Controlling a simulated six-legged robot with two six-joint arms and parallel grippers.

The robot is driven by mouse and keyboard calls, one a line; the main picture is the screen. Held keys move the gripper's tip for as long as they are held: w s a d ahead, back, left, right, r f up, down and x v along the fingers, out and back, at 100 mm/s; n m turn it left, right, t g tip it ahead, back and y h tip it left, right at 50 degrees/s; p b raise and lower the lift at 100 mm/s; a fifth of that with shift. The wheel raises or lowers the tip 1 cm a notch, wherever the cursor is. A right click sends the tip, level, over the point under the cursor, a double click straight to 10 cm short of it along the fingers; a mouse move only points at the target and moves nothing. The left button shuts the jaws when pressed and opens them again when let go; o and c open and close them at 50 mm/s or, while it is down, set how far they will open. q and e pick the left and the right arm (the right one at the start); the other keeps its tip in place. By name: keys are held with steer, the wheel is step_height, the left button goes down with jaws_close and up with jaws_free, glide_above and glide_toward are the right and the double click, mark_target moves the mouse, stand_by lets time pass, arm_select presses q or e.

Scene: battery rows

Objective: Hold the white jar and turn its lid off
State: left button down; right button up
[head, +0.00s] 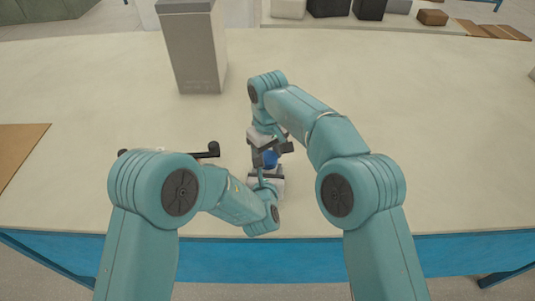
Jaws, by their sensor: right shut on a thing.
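A small blue part (268,159), which looks like the lid, shows between my two grippers near the table's front middle. My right gripper (270,150) comes down from above and is shut on it. My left gripper (265,177) is just below it in the picture, close to the table's front edge. Its fingers are too small and covered to tell open from shut. The white jar itself is mostly hidden by the grippers; I cannot tell whether the pale patch there is jar or gripper.
A dark bar-like object (205,153) lies left of the grippers, partly behind my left arm. A tall grey box (193,50) stands at the back left. A brown board (17,150) lies at the left edge. The table (460,140) is clear on the right.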

steer(key=o, duration=1.2)
steer(key=shift+c, duration=0.2)
